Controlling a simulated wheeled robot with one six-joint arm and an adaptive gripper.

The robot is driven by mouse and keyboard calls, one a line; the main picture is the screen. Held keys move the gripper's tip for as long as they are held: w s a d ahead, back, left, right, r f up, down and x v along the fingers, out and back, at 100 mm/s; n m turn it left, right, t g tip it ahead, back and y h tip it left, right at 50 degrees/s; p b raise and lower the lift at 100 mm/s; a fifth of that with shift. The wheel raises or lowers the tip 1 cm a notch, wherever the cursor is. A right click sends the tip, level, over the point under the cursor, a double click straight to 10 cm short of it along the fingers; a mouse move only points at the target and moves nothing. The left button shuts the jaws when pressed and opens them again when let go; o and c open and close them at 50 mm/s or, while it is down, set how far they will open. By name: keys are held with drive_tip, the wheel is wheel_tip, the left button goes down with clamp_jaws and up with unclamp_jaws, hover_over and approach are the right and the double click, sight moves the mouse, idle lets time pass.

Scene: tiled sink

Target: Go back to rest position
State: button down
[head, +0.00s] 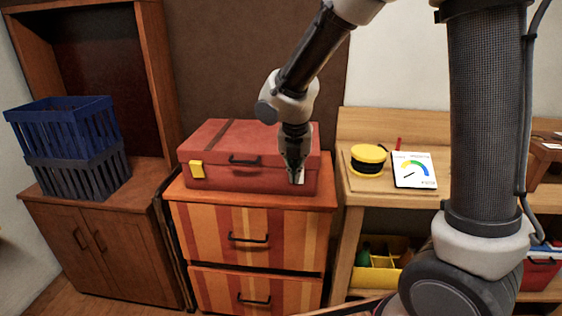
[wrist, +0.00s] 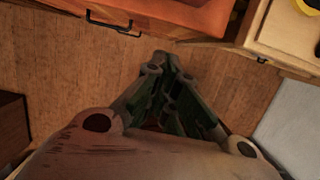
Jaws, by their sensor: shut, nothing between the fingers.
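My gripper (head: 295,175) hangs pointing down in front of the red case in the head view. Its fingers are shut with nothing between them. In the wrist view my gripper (wrist: 168,58) shows its closed fingertips above the wooden floor (wrist: 75,60). The fingers hide part of the case's front from the head camera.
The red case (head: 215,160) sits on a striped drawer cabinet (head: 212,222). Blue and grey crates (head: 65,125) stand on the left cabinet. A yellow-lidded item (head: 368,155) and a gauge card (head: 413,170) lie on the right bench. Open floor shows below my gripper.

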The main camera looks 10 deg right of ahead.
drive_tip(key=s+d+r+m, duration=0.4)
drive_tip(key=s+d+m, duration=0.2)
drive_tip(key=m, duration=0.4)
drive_tip(key=s+d+r+m+t, duration=0.1)
drive_tip(key=s+d+r+m, duration=0.4)
drive_tip(key=s+m, duration=0.4)
drive_tip(key=s+d+r+m+y, duration=0.1)
drive_tip(key=s+d+r+m, duration=0.3)
drive_tip(key=s+d+m, duration=0.3)
drive_tip(key=m, duration=0.5)
drive_tip(key=shift+s+r+m+t, duration=0.15)
drive_tip(key=shift+s+m+t, duration=0.25)
drive_tip(key=shift+d, duration=0.1)
